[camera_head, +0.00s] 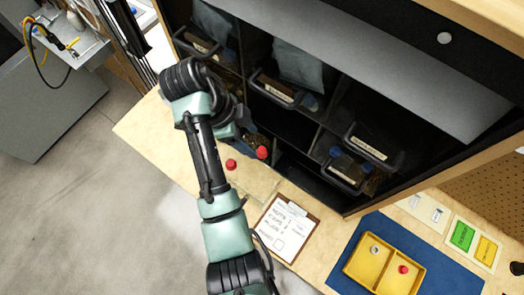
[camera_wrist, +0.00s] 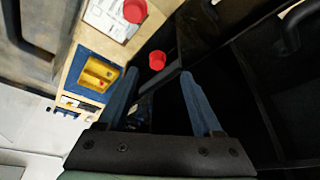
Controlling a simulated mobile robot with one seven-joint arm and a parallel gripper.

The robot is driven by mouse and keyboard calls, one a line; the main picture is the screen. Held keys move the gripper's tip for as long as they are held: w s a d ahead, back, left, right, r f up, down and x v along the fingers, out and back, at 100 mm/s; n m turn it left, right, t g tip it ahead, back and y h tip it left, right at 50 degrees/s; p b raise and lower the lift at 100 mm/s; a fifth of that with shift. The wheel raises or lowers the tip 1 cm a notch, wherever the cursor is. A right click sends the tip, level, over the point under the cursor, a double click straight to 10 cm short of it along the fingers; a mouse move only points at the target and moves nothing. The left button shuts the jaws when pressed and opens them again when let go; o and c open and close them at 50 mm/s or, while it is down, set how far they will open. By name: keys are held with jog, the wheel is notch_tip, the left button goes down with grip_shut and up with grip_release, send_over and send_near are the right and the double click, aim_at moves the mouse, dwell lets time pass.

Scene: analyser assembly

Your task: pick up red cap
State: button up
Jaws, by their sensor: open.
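In the head view, one red cap (camera_head: 231,164) shows over the wooden counter beside my arm, and a second red cap (camera_head: 262,152) shows at the shelf's front edge. A third red item (camera_head: 403,269) lies in the right compartment of the yellow tray (camera_head: 354,270). In the wrist view, one red cap (camera_wrist: 157,60) appears between the tips of my open gripper (camera_wrist: 158,74), apparently beyond them. Another red cap (camera_wrist: 135,11) is at the top, near the clipboard. Nothing is held between the blue fingers. In the head view my arm mostly hides the gripper.
A dark shelf unit (camera_head: 320,198) with labelled bins (camera_head: 277,91) stands close behind my gripper. A clipboard (camera_head: 286,228) lies on the counter. A blue mat (camera_head: 447,272) is under the tray. A small pale item (camera_head: 375,249) lies in the tray's left compartment.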

aim_at(261, 150)
jog(key=x, duration=0.3)
jog(key=shift+s+d+f+p, duration=0.2)
jog(key=shift+d+f+p, duration=0.1)
jog(key=shift+d+f, duration=0.15)
jog(key=shift+f, duration=0.35)
grip_shut()
